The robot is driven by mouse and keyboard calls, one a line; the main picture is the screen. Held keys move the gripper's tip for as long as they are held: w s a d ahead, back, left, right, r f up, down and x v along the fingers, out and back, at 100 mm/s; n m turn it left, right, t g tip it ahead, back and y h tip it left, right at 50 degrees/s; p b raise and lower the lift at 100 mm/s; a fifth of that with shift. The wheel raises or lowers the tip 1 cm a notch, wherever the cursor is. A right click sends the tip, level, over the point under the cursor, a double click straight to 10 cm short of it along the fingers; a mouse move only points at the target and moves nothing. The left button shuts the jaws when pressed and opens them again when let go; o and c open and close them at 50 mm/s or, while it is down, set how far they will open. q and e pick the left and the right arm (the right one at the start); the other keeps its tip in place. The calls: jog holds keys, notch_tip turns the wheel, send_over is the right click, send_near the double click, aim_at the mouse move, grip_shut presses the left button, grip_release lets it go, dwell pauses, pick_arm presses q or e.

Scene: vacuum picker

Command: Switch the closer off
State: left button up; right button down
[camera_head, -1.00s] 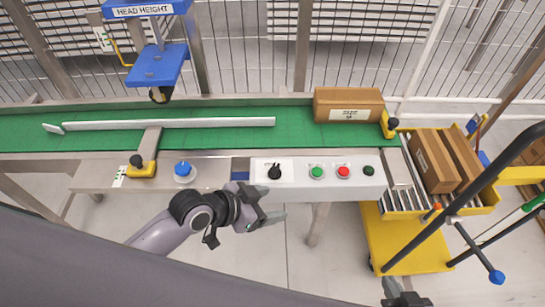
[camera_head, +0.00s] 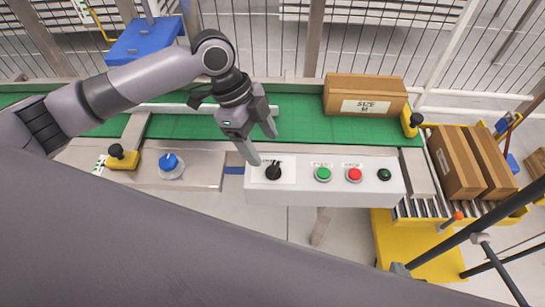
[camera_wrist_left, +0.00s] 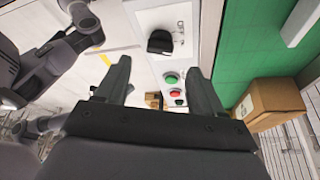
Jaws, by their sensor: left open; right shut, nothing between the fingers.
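A white control panel (camera_head: 330,193) carries a black rotary switch (camera_head: 273,172) at its left end, then a green button (camera_head: 322,174), a red button (camera_head: 354,175) and a dark green button (camera_head: 384,175). My left gripper (camera_head: 261,148) is open above the panel's left end, beside the black switch, with its fingers apart and empty. In the left wrist view the black switch (camera_wrist_left: 160,41) lies beyond the open fingers, apart from them. The panel labels are too small to read.
A green conveyor (camera_head: 300,128) runs behind the panel with a cardboard box (camera_head: 365,94) on it. A blue button (camera_head: 170,161) and a yellow stop (camera_head: 123,158) are to the left. A yellow cart (camera_head: 382,225) and boxes (camera_head: 455,163) stand right.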

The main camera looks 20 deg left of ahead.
aim_at(273, 166)
pick_arm(q)
jog(key=x, duration=0.6)
jog(key=shift+d+f+b, duration=0.1)
jog(key=shift+b, duration=0.25)
jog(key=shift+c, duration=0.3)
jog(key=c, duration=1)
